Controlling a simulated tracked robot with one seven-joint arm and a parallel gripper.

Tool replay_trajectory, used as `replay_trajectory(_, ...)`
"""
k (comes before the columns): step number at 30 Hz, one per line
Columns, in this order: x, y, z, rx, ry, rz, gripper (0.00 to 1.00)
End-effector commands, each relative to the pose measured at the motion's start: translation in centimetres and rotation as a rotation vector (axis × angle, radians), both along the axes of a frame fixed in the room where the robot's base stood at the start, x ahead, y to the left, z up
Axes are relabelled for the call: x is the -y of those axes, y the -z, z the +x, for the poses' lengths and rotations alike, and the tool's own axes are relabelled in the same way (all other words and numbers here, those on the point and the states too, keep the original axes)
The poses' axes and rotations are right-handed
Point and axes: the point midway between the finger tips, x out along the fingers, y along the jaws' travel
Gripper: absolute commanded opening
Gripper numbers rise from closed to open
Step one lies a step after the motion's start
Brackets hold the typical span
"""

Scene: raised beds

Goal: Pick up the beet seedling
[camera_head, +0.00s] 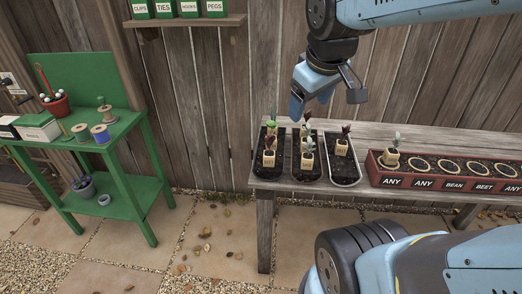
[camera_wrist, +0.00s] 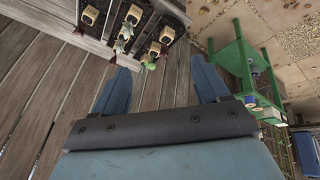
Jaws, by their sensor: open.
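A green-leaved one (camera_head: 307,160) is at the front of the middle tray. The pot labels are too small to read. My gripper (camera_head: 326,100) is open and empty, above and behind the trays. In the wrist view its spread fingers (camera_wrist: 160,70) have the pots (camera_wrist: 167,34) beyond them, at the top.
A red planter box (camera_head: 440,183) with labelled compartments, one marked BEET, is at the right of the bench; its leftmost compartment holds a potted seedling (camera_head: 390,158). A wooden fence stands behind. A green table (camera_head: 130,133) with spools is at left.

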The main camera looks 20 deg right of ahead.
Motion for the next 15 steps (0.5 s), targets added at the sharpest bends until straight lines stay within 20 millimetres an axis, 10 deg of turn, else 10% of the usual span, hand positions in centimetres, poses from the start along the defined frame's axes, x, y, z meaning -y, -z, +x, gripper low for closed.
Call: replay_trajectory(15, -0.6, 6.4, 10.3, -0.241, -0.984, -0.440, 0.74)
